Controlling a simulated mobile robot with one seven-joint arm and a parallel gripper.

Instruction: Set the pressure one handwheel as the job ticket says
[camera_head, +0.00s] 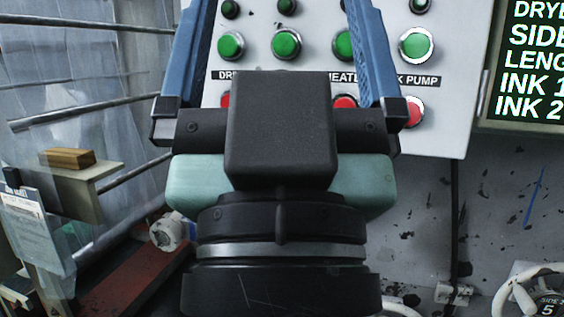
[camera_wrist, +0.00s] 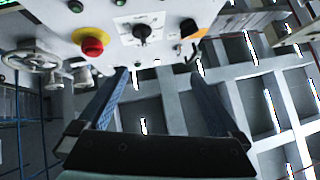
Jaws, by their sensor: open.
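My gripper (camera_head: 280,10) is open and empty, its two blue fingers spread in front of a control panel. Its open fingers also show in the wrist view (camera_wrist: 159,73). A white handwheel (camera_head: 513,292) is at the bottom right of the head view, cut by the frame edge; a dark plate at its hub reads "SIDE" and "5". The wrist view shows a pale handwheel (camera_wrist: 40,62) at the left, apart from my fingers. I cannot tell which wheel is pressure one. A printed paper (camera_head: 30,225), possibly the job ticket, hangs at the left; its text is too small to read.
The white control panel (camera_head: 380,125) carries green and red buttons. A dark screen (camera_head: 530,65) at the right lists dryer, side, length and ink lines, cut off. A red emergency button (camera_wrist: 92,46) shows in the wrist view. Metal bars (camera_head: 80,115) cross the left.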

